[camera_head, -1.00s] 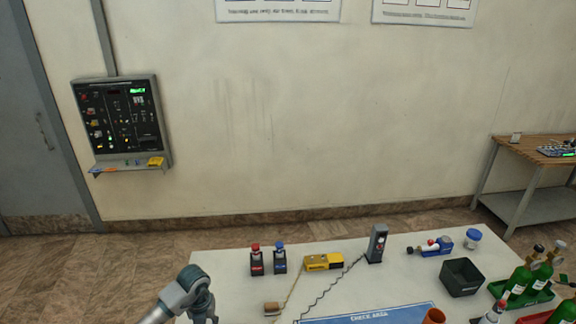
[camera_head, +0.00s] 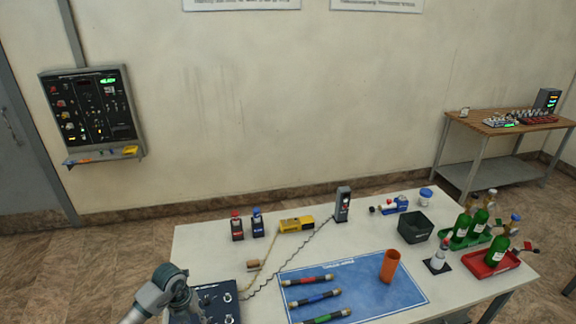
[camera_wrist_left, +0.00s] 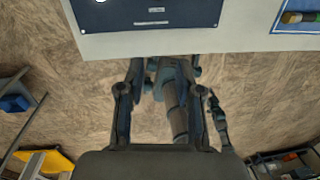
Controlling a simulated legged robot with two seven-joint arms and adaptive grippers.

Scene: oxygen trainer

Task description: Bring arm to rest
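My left arm shows at the lower left of the head view, beside the table's left edge; its gripper is out of that frame. In the left wrist view my left gripper (camera_wrist_left: 160,100) has its two fingers spread apart with nothing between them that I can see held. Behind the fingers are the floor and grey-blue parts, likely of my own body. The table edge (camera_wrist_left: 180,42) and a dark blue panel (camera_wrist_left: 150,12) lie at the top of that view, apart from the fingers. My right gripper is in neither view.
The white table (camera_head: 205,255) holds a blue mat (camera_head: 375,295) with several tubes, an orange cup (camera_head: 389,266), a black bin (camera_head: 415,227), green bottles in trays (camera_head: 490,262), a yellow device (camera_head: 296,225) and a dark blue panel (camera_head: 215,303). A wall panel (camera_head: 95,105) hangs left.

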